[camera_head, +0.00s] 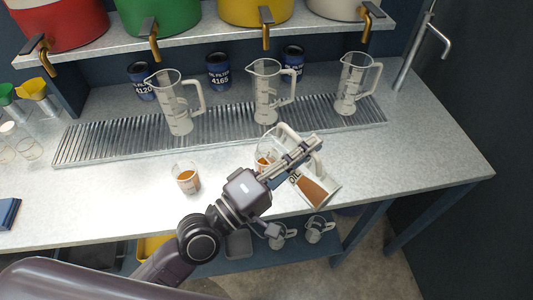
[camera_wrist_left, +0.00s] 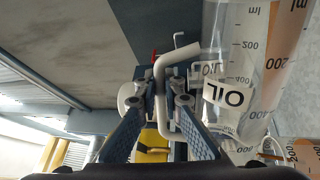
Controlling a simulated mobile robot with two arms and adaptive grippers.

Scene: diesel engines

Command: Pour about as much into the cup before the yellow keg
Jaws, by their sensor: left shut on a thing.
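My left gripper (camera_head: 308,147) is shut on the white handle (camera_wrist_left: 163,88) of a clear measuring jug labelled OIL (camera_head: 318,188). The jug is tilted above the counter's front edge and holds amber liquid. In the left wrist view its body (camera_wrist_left: 235,70) fills the upper right. A clear cup (camera_head: 263,160) with some amber liquid stands in front of the yellow keg (camera_head: 255,10), beside the jug and partly hidden by my gripper. I cannot tell whether liquid is flowing. Another cup (camera_head: 187,178) with amber liquid stands to the left. My right gripper is not in view.
Three empty-looking jugs (camera_head: 174,105) stand along a metal drain grate (camera_head: 220,130), with blue oil filter cans behind. Red, green and cream kegs with taps share the shelf above. Funnels (camera_head: 33,90) and glasses are at the left. The counter's right part (camera_head: 420,150) is clear.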

